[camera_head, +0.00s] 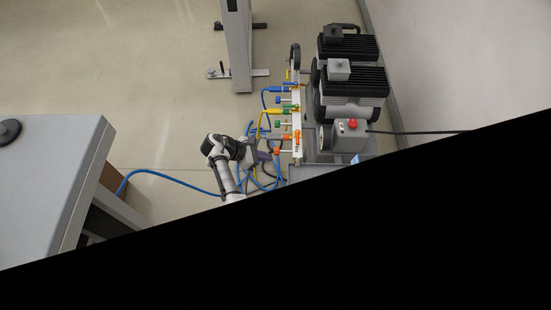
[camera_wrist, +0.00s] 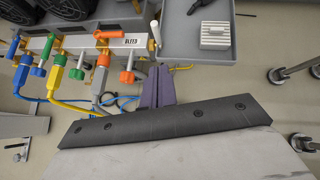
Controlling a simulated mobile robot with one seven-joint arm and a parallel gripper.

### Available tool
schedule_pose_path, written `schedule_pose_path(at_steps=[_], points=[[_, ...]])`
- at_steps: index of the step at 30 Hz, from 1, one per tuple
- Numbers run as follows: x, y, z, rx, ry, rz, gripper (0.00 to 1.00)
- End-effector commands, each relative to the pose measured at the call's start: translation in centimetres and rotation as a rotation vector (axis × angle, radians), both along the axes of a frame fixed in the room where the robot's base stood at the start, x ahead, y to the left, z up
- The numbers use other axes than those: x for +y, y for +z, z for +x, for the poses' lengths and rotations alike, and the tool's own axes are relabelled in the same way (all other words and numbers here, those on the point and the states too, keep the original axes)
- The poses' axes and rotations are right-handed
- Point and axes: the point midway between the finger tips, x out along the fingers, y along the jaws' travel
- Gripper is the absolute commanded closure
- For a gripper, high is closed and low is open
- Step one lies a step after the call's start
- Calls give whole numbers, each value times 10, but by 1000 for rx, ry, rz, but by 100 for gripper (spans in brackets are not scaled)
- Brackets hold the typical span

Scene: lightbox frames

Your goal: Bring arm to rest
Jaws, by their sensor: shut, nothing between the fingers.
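My arm (camera_head: 226,172) reaches up from the black lower area in the head view and bends right at a dark wrist. My gripper (camera_head: 270,156) is beside the lower end of a white valve manifold (camera_head: 298,122). In the wrist view the purple fingers of my gripper (camera_wrist: 161,72) are together with nothing between them. They overlap the view of the manifold (camera_wrist: 128,41) near its labelled end, by a white-handled valve (camera_wrist: 155,30). Whether they touch anything is unclear.
Coloured valves and hoses (camera_wrist: 65,105) hang close to my gripper. A grey tray (camera_wrist: 180,45) adjoins the manifold. Pump units (camera_head: 350,78) and a box with a red button (camera_head: 348,136) stand right. A grey table (camera_head: 50,190) is left; open floor (camera_head: 150,90) lies above. Black hides the bottom.

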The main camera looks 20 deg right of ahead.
Motion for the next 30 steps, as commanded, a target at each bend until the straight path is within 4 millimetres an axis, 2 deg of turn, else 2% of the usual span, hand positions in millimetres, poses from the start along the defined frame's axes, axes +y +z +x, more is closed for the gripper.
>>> schedule_pose_path(at_steps=[6,16,20,23,26,29,30], points=[[16,15,1,-1,1,1,100],[18,18,0,0,0,0,100],[26,36,21,-166,-43,78,100],[38,73,53,-444,-125,221,100],[54,130,87,-782,-236,426,100],[70,201,111,-1099,-356,661,100],[75,230,117,-1212,-401,759,100]])
